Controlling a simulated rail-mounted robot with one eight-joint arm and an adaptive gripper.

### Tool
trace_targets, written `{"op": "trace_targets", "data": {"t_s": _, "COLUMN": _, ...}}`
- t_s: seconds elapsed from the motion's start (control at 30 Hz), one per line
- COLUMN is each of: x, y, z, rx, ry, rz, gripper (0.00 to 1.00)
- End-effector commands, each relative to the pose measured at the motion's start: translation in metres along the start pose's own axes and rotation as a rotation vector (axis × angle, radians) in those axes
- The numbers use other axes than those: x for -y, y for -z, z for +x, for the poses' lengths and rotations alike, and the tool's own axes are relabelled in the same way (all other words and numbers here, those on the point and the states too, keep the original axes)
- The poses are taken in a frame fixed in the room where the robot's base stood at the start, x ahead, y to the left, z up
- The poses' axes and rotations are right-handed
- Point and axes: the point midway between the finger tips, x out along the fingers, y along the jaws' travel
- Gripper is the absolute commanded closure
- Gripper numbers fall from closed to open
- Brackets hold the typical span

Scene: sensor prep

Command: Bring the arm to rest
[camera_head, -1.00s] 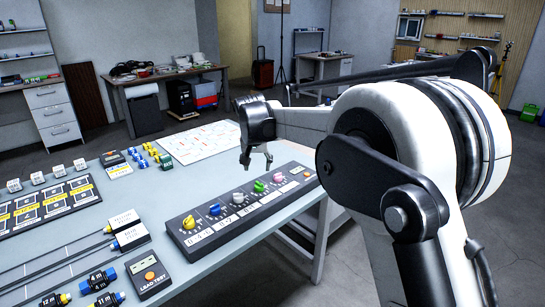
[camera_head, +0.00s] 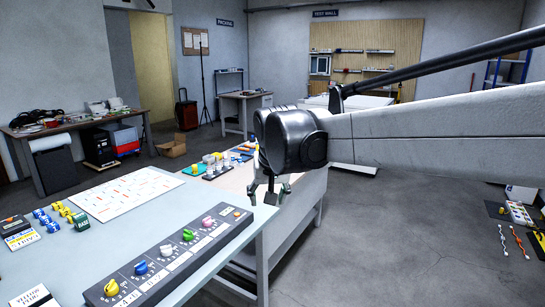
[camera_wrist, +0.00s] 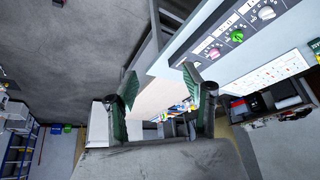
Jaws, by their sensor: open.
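My gripper (camera_head: 270,192) is open and empty. In the head view it hangs pointing down, just past the right end of the knob panel (camera_head: 180,260) on the near table. My arm reaches in from the right side of that view. In the wrist view the two green-padded fingers of my gripper (camera_wrist: 158,90) stand apart with nothing held between them. The knob panel also shows in the wrist view (camera_wrist: 225,30), at the upper right, clear of the fingers.
The grey near table (camera_head: 85,255) carries a white marked sheet (camera_head: 125,193) and small coloured parts. A second table (camera_head: 295,205) with several parts stands behind my gripper. Open floor (camera_head: 400,220) lies to the right. A cardboard box (camera_head: 172,148) sits on the floor behind.

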Motion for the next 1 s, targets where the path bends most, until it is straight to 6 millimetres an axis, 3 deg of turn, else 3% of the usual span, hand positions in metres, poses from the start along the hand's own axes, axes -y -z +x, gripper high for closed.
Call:
{"op": "trace_targets", "data": {"t_s": 0.2, "x": -0.055, "y": -0.055, "z": -0.036, "rx": -0.028, "ry": -0.014, "rz": 0.029, "gripper": 0.54}}
{"op": "trace_targets", "data": {"t_s": 0.5, "x": -0.111, "y": -0.141, "z": -0.067, "rx": -0.068, "ry": -0.038, "rz": 0.063, "gripper": 0.54}}
{"op": "trace_targets", "data": {"t_s": 0.8, "x": -0.150, "y": -0.236, "z": -0.076, "rx": -0.108, "ry": -0.068, "rz": 0.096, "gripper": 0.54}}
{"op": "trace_targets", "data": {"t_s": 1.0, "x": -0.164, "y": -0.287, "z": -0.072, "rx": -0.131, "ry": -0.087, "rz": 0.112, "gripper": 0.54}}
